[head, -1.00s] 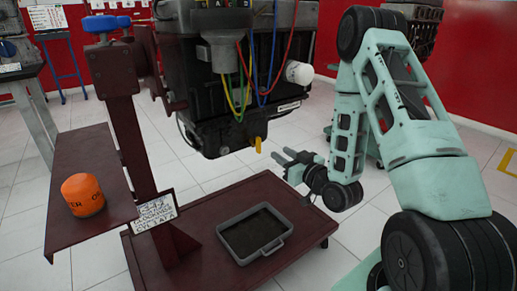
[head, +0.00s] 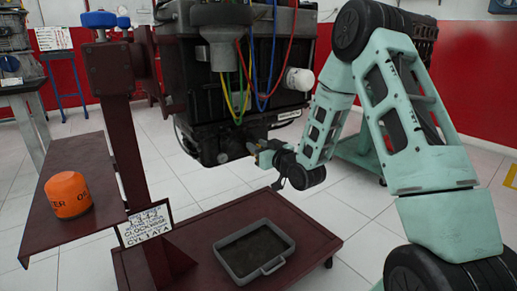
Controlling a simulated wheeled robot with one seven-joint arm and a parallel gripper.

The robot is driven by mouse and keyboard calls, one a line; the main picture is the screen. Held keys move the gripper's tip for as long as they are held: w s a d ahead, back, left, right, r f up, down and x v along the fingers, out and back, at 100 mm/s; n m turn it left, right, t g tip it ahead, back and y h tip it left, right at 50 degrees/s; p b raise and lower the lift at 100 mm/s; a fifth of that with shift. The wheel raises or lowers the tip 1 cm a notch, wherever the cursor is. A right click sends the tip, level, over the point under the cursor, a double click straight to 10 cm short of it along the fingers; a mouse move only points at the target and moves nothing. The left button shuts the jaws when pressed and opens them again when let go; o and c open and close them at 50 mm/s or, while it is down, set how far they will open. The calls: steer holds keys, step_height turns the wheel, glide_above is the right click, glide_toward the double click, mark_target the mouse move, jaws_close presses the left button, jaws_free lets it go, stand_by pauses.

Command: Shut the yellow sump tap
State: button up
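The dark engine block (head: 225,105) hangs on the maroon stand. My gripper (head: 260,153) is at the bottom edge of the engine, where the yellow sump tap sits. The gripper's fingers cover the tap almost wholly, so its handle angle cannot be read. The fingers overlap the tap in this view; whether they touch or grip it is unclear, and the gap between them cannot be made out.
A grey drain tray (head: 281,263) lies on the maroon base below the engine. An orange oil filter (head: 68,195) stands on the side shelf (head: 75,228) at left. A sign plate (head: 146,226) is on the stand. Coloured cables (head: 240,92) hang down the engine's front.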

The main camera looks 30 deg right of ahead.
steer(key=shift+w, duration=0.15)
jaws_close()
steer(key=m, duration=0.2)
steer(key=d+m+p, duration=0.1)
steer(key=m, duration=0.1)
steer(key=shift+p, duration=0.3)
steer(key=m, duration=0.1)
steer(key=m+p, duration=0.1)
steer(key=m, duration=0.1)
steer(key=m+p, duration=0.1)
steer(key=shift+d+f, duration=0.25)
steer(key=shift+d, duration=0.15)
steer(key=shift+d+f+m+p, duration=0.15)
steer(key=shift+f+m+p, duration=0.2)
steer(key=shift+m+p, duration=0.9)
steer(key=shift+d+f+m+p, duration=0.1)
steer(key=shift+f+m+p, duration=0.25)
steer(key=shift+m, duration=1.75)
steer(key=shift+d+f+m+p, duration=0.15)
steer(key=shift+f+m+p, duration=0.45)
steer(key=shift+m, duration=1.05)
steer(key=shift+r, duration=0.15)
